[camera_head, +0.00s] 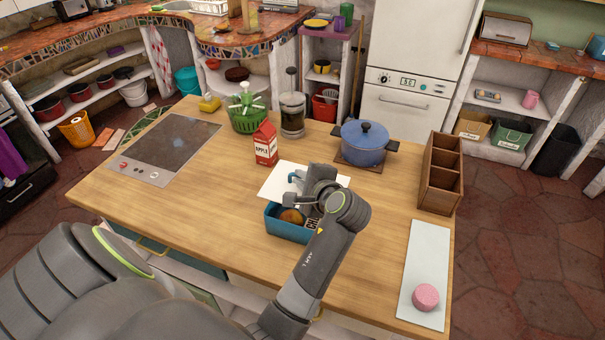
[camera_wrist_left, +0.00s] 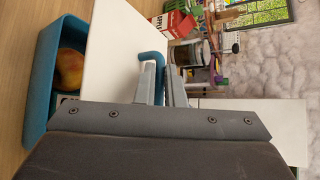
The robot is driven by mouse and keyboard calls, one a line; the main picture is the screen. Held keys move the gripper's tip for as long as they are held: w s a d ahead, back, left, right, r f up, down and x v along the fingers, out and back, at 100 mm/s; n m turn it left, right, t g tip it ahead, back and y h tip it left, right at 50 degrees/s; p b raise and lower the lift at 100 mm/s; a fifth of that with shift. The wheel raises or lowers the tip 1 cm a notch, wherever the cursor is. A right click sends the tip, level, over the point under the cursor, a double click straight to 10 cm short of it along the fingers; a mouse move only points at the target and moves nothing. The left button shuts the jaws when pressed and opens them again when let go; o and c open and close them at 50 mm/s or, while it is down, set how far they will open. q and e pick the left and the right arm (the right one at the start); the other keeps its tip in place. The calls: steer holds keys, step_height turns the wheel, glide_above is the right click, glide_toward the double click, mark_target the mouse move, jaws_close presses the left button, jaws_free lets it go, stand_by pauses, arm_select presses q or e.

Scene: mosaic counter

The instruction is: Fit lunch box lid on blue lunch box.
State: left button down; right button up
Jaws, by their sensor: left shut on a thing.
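The blue lunch box (camera_head: 284,229) stands on the wooden counter, open at the top where I can see in. A round yellow-orange fruit (camera_head: 291,216) lies inside. The lunch box also shows at the left of the left wrist view (camera_wrist_left: 44,85). The white lid (camera_head: 277,181) has a blue bent handle; it is at the far side of the box and partly over it in the left wrist view (camera_wrist_left: 113,58). My left gripper (camera_head: 301,178) is shut on the lid's handle (camera_wrist_left: 150,58). My gripper and arm hide part of the lid and box. My right gripper is not in view.
A red carton (camera_head: 265,143) stands just behind the lid. A blue pot (camera_head: 364,144), a French press (camera_head: 292,115) and a wooden divider box (camera_head: 440,175) stand farther off. A pink round thing (camera_head: 425,297) lies on a white board (camera_head: 427,250). The counter left of the box is clear.

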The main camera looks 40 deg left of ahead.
arm_select(q)
steer(key=shift+f+b, duration=0.9)
step_height(320, 180, down, 3)
steer(key=b, duration=0.4)
steer(key=shift+f, duration=0.55)
steer(key=shift+p, duration=1.15)
steer(key=shift+f, duration=0.6)
stand_by(0.7)
steer(key=c, duration=1.5)
jaws_free()
